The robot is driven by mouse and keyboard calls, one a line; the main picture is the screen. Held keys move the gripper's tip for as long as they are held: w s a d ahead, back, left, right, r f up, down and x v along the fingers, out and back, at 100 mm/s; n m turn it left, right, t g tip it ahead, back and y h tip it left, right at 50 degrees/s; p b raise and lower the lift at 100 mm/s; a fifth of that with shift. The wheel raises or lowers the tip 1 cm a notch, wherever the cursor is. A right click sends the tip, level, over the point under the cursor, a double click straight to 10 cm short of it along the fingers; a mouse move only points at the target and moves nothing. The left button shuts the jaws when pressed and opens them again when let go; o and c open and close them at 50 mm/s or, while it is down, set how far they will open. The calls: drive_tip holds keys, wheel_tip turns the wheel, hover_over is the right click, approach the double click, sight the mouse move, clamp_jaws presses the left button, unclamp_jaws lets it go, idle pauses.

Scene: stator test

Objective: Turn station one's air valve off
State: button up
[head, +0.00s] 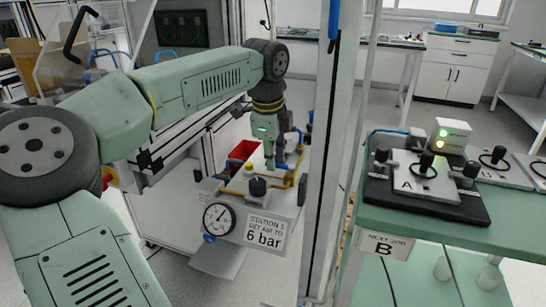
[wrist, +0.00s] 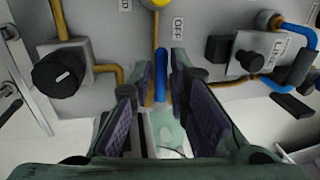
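The station one panel (head: 240,190) stands in the middle of the head view, with a sign (head: 266,233) reading "STATION 1 SET AIR TO 6 bar". In the wrist view a blue bar (wrist: 161,80), which looks like the valve's lever, runs up the middle. An "OFF" label (wrist: 178,28) is just right of its far end, and part of a yellow round piece (wrist: 155,3) shows at the top edge. My gripper (wrist: 161,62) is open, one finger on each side of the blue bar, with gaps visible. In the head view my gripper (head: 284,150) is over the panel, its fingertips unclear.
A pressure gauge (head: 219,219) is on the panel's front. A black knob (wrist: 58,73) is left of the fingers, and a "LINE 1" block (wrist: 261,52) with blue tubing is right. A post (head: 330,150) stands right of the panel. A green bench (head: 450,225) is farther right.

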drive_tip(key=shift+o, duration=1.3)
drive_tip(key=shift+r, duration=0.1)
wheel_tip(320, 180, up, 12)
drive_tip(key=s, duration=0.2)
drive_tip(key=shift+s+a+f, duration=0.15)
drive_tip(key=shift+a+f, duration=0.1)
drive_tip(key=shift+a, duration=0.05)
